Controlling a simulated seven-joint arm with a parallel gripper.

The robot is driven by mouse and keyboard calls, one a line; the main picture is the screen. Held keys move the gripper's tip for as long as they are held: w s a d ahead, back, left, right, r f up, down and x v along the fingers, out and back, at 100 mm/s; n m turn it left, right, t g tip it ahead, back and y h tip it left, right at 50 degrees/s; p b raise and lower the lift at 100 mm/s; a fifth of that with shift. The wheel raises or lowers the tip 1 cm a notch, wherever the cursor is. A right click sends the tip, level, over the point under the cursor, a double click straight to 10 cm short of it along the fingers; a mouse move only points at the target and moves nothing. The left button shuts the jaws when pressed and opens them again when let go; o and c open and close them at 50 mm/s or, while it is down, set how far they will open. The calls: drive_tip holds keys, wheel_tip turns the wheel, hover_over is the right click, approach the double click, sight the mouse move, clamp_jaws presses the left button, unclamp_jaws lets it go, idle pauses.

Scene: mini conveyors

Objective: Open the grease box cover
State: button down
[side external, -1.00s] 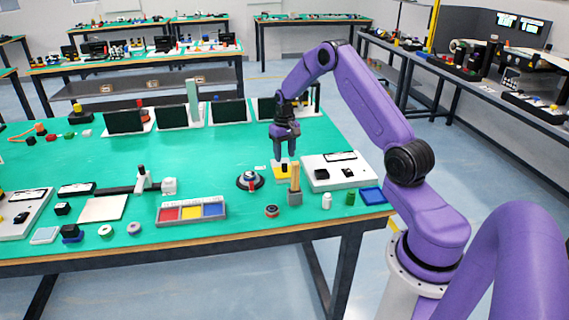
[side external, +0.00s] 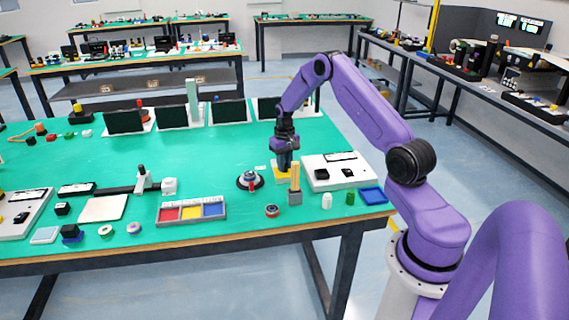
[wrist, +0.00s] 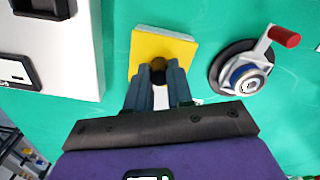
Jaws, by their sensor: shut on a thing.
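The grease box (side external: 281,176) is a small box with a yellow cover and a whitish lower edge, on the green table near the right side. In the wrist view its yellow cover (wrist: 165,42) lies just beyond my fingers, with a dark round knob (wrist: 158,64) on it. My gripper (side external: 285,167) points down over the box. In the wrist view my gripper (wrist: 158,72) is shut on the knob, one finger on each side. The cover appears to sit on the box. The inside of the box is hidden.
A round base with a red-handled crank (wrist: 240,73) stands close to the right of the box in the wrist view. A white panel with black parts (side external: 340,172) is on its other side. Green table lies clear behind.

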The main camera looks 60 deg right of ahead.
drive_tip(key=shift+w+d, duration=2.25)
drive_tip(key=shift+w, duration=0.05)
drive_tip(key=c, duration=1)
unclamp_jaws()
wheel_tip(320, 180, up, 18)
drive_tip(key=shift+f, duration=0.25)
